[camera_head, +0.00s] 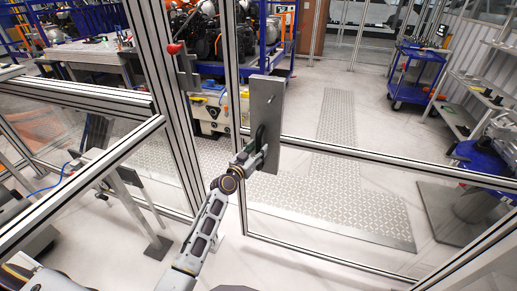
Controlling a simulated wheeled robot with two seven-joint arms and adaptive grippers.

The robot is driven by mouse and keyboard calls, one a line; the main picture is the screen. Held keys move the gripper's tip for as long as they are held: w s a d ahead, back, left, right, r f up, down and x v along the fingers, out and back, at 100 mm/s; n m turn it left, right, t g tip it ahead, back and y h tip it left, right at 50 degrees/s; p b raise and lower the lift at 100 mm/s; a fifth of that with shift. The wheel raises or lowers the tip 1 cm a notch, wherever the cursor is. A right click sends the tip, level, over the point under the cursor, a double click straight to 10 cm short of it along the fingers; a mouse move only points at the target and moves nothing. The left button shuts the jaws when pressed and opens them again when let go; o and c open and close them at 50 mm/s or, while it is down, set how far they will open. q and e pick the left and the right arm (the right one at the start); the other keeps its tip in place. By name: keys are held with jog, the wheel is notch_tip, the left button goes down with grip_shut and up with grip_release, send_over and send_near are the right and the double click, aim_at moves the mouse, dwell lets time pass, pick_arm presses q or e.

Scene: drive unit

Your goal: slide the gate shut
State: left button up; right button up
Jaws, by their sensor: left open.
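The gate (350,152) is a clear panel in an aluminium frame, right of centre. Its upright edge stands apart from the fixed post (172,95) on the left, and an open gap shows between them. A grey plate (266,92) with a dark handle (261,133) is mounted on the gate's left upright. My left gripper (262,151) is open at the handle on the lower part of the plate. Whether the handle lies between its fingers or touches them is hard to tell. My right gripper is not in view.
A red knob (174,48) sits on the fixed post. Aluminium fence rails (75,95) stand on the left. Beyond the gate are a tread-plate floor strip (335,205), a blue cart (417,75) and shelving at the right. The floor behind the gap looks mostly clear.

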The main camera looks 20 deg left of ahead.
pick_arm(q)
jog(key=shift+w+d, duration=0.15)
jog(key=shift+w, duration=0.45)
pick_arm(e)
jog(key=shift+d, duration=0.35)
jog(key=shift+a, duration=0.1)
pick_arm(q)
grip_shut()
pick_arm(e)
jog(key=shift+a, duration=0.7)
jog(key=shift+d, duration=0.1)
